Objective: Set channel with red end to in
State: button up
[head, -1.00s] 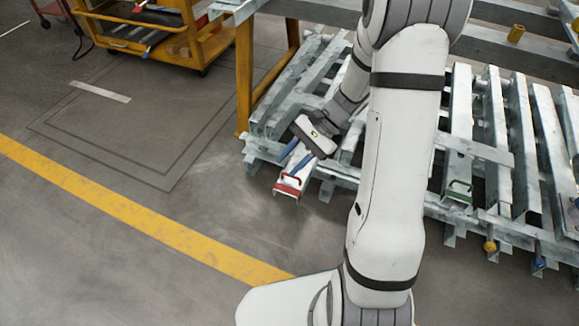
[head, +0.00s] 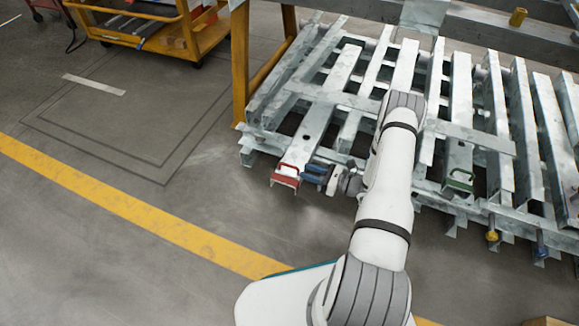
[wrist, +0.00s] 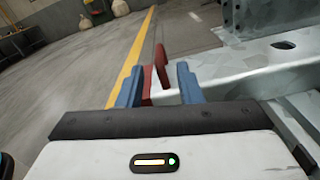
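The channel with the red end (head: 320,118) is a long grey metal piece on the slatted rack. Its red end (head: 284,180) with a red handle sticks out past the rack's front edge. My gripper (head: 313,174) is just right of the red end, with its blue fingers pointing left at it. In the wrist view the two blue fingers (wrist: 159,86) stand apart. The red handle (wrist: 162,66) shows between them, near the tips. I cannot tell whether a finger touches it.
Other channels lie to the right, one with a green handle (head: 460,180), others with a yellow end (head: 491,236) and a blue end (head: 540,251). A yellow post (head: 241,65) stands at the rack's left. A yellow cart (head: 165,40) is at the back left. The floor in front is clear.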

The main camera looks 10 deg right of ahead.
aim_at(290, 166)
jog(key=b+x, duration=0.2)
jog(key=x, duration=0.5)
jog(key=shift+w+a, duration=0.15)
jog(key=shift+a, duration=0.1)
jog(key=shift+c, duration=0.4)
grip_shut()
